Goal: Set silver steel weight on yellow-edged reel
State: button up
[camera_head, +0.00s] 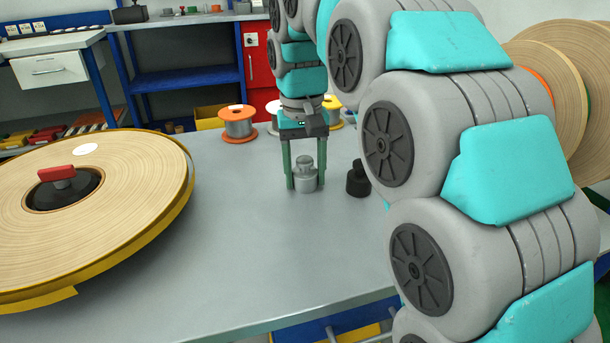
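The silver steel weight (306,176) stands upright on the grey table, right of the middle of the view. My gripper (305,187) points down with one finger on each side of the weight, the fingertips near table height. I cannot tell whether the fingers touch the weight. The yellow-edged reel (140,225) is a large, slightly tilted disc of wound tan tape on the left. A dark hub with a red handle (57,173) sits at its centre, and a white round label lies near its far edge.
A black weight (358,180) stands just right of my gripper, partly behind my arm. A small orange-edged spool (238,123) stands at the table's back edge. The grey table (260,260) is clear between the reel and the silver weight. More large reels (555,70) stand at the right.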

aim_at(305, 158)
grip_shut()
jog(key=shift+r, duration=0.15)
dwell(0.6)
jog(key=shift+r, duration=1.7)
jog(key=s+d, duration=0.1)
jog(key=s, duration=0.4)
jog(key=s+d+r+b, duration=0.1)
jog(key=s+d, duration=0.1)
jog(key=s, duration=0.3)
jog(key=s+d, duration=0.1)
jog(key=s, duration=0.4)
jog(key=shift+s+d+r+b, duration=0.1)
jog(key=shift+d+r+b, duration=0.15)
jog(key=shift+b, duration=0.15)
jog(key=shift+s+a, duration=0.1)
